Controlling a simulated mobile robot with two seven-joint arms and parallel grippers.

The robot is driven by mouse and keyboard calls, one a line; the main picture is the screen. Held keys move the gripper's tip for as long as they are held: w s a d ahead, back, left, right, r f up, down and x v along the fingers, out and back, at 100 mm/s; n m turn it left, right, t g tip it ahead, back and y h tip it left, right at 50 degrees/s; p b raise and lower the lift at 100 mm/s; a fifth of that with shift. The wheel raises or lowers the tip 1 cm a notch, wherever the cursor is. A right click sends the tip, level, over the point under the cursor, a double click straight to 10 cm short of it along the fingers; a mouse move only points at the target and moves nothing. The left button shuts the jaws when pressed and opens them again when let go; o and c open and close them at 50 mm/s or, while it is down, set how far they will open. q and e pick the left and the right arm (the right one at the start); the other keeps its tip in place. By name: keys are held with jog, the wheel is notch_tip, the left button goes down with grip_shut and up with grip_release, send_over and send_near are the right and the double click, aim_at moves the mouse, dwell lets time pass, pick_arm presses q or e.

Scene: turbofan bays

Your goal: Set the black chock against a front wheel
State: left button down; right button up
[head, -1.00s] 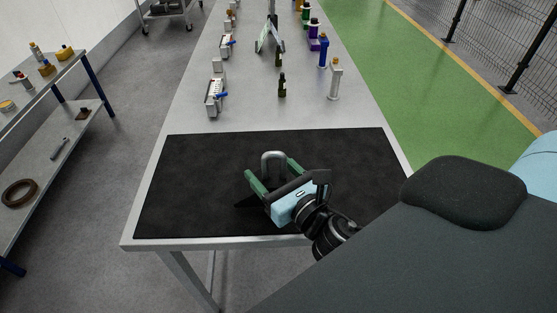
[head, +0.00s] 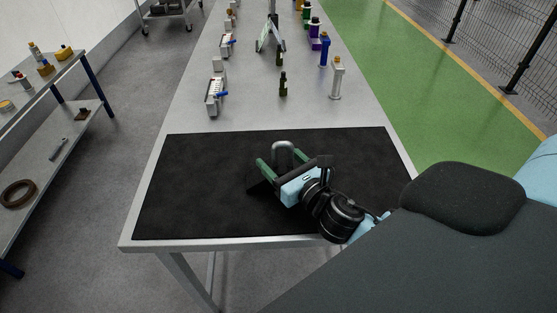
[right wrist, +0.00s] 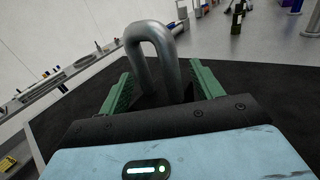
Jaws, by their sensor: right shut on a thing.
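My right gripper (head: 279,165) is over the black mat, its green fingers shut on the black chock. A grey metal loop (head: 283,147) stands up between the fingers and seems to be the chock's handle. In the right wrist view the loop (right wrist: 150,38) rises between the two fingers of the gripper (right wrist: 158,85). The chock's dark body is mostly hidden by the gripper and hard to tell from the dark mat. I cannot tell its height above the mat. My left gripper is not in view. A wheeled cart (head: 166,11) is partly visible at the top left.
The black mat (head: 190,200) covers the near end of a long grey table. Farther along stand bottles (head: 283,85), clamp-like fixtures (head: 215,96) and a grey post (head: 337,78). A shelf (head: 40,180) is at left; grey floor lies between.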

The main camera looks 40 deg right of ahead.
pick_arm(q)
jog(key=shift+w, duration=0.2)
pick_arm(e)
jog(key=shift+r, duration=0.15)
jog(key=o, duration=1.4)
jog(key=shift+f, duration=0.2)
jog(key=shift+r, duration=0.15)
jog(key=s+b, duration=0.1)
jog(key=s, duration=0.9)
jog(key=shift+s+d+b, duration=0.1)
jog(key=shift+s+b, duration=0.2)
jog(key=shift+b, duration=0.1)
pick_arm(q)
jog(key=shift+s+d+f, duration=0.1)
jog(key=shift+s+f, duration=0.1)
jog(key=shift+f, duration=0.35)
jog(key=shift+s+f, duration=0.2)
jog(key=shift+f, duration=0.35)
pick_arm(e)
jog(key=shift+s, duration=0.7)
